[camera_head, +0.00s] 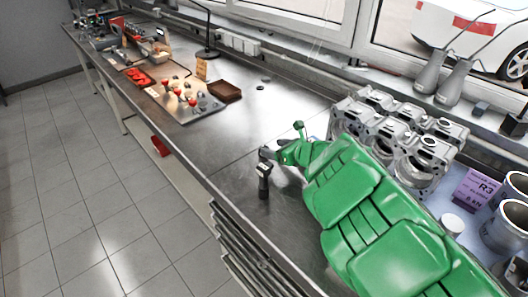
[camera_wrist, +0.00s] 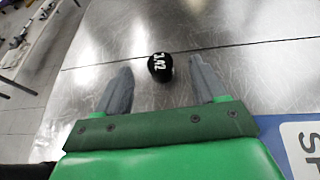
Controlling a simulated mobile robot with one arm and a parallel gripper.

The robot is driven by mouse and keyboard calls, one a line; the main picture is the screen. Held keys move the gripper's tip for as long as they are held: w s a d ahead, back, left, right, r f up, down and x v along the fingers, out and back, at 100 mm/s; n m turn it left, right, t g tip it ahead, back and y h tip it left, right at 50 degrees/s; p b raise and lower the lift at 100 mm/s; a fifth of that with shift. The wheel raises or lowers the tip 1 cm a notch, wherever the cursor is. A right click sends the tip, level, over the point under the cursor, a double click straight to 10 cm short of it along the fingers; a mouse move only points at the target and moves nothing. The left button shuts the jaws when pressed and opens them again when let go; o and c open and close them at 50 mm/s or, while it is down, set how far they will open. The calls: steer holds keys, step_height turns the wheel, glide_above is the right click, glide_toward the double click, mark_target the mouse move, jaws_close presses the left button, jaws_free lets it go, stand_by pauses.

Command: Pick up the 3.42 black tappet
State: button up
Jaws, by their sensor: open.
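The black tappet (camera_wrist: 160,67) shows in the wrist view as a round black top with white 3.42 lettering. It is on the metal bench, between and slightly beyond the fingertips, with a gap on both sides. My gripper (camera_wrist: 160,75) is open, with a grey finger either side of the tappet and nothing held. In the head view my green arm reaches over the bench and my gripper (camera_head: 264,160) is near its front edge. A dark upright form just below it there seems to be the tappet, partly hidden by a finger.
A tray with red-topped parts (camera_head: 205,112) and a brown box (camera_head: 224,91) lie farther left. The bench between is largely clear.

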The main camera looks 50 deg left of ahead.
steer(key=shift+a+f, duration=0.25)
steer(key=shift+a, duration=0.35)
steer(key=shift+s+a+f, duration=0.15)
steer(key=shift+a+f, duration=0.9)
steer(key=shift+f, duration=0.05)
steer(key=shift+x, duration=1.15)
steer(key=c, duration=1.1)
steer(key=shift+r, duration=0.15)
